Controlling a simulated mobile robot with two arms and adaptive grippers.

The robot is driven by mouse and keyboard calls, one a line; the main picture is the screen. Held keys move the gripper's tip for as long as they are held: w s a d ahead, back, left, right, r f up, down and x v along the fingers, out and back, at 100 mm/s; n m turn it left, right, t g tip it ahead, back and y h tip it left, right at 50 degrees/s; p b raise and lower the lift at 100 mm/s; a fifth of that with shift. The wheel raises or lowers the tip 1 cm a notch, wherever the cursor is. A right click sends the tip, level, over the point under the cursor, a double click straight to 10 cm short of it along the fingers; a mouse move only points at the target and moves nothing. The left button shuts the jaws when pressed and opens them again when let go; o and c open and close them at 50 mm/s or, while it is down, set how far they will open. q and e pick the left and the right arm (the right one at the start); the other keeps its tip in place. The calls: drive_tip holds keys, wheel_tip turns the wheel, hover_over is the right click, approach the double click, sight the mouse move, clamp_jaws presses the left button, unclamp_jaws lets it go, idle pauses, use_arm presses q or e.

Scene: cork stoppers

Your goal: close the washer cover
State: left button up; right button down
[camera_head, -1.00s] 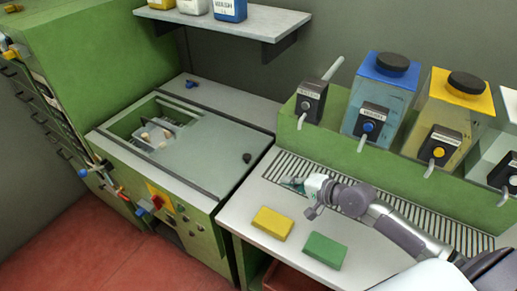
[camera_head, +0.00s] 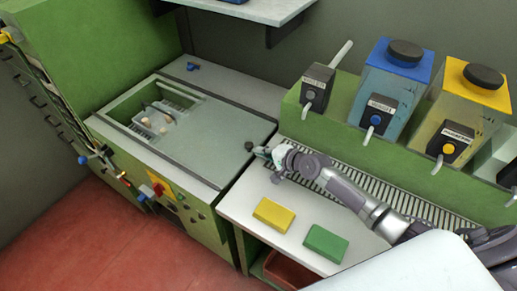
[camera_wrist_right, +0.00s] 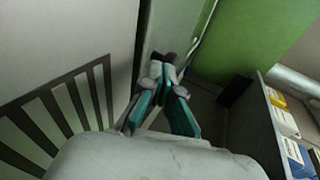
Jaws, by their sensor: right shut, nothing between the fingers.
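The washer cover (camera_head: 207,150) is a flat grey panel on the green washer (camera_head: 215,222). It leaves an opening at the left, where a basket (camera_head: 150,128) with several cork stoppers shows. A dark round knob (camera_head: 248,146) stands at the cover's right end. My right gripper (camera_head: 265,151) is just right of the knob, by the washer's right edge; I cannot tell whether it touches the knob. In the right wrist view my right gripper (camera_wrist_right: 163,72) has its teal-padded fingers together at the tips, with nothing between them. My left gripper is not in view.
The counter at the right holds a yellow sponge (camera_head: 273,214), a green sponge (camera_head: 325,242) and a slotted drain (camera_head: 380,183). Dispensers with a blue tank (camera_head: 393,85) and a yellow tank (camera_head: 468,103) stand behind. A shelf (camera_head: 262,10) hangs above the washer.

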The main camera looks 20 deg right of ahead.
drive_tip(key=shift+w+a, duration=0.35)
drive_tip(key=shift+w, duration=0.2)
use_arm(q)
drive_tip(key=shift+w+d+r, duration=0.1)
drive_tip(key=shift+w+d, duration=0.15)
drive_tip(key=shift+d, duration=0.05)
use_arm(e)
drive_tip(key=shift+w+f, duration=0.1)
drive_tip(key=shift+f, duration=0.05)
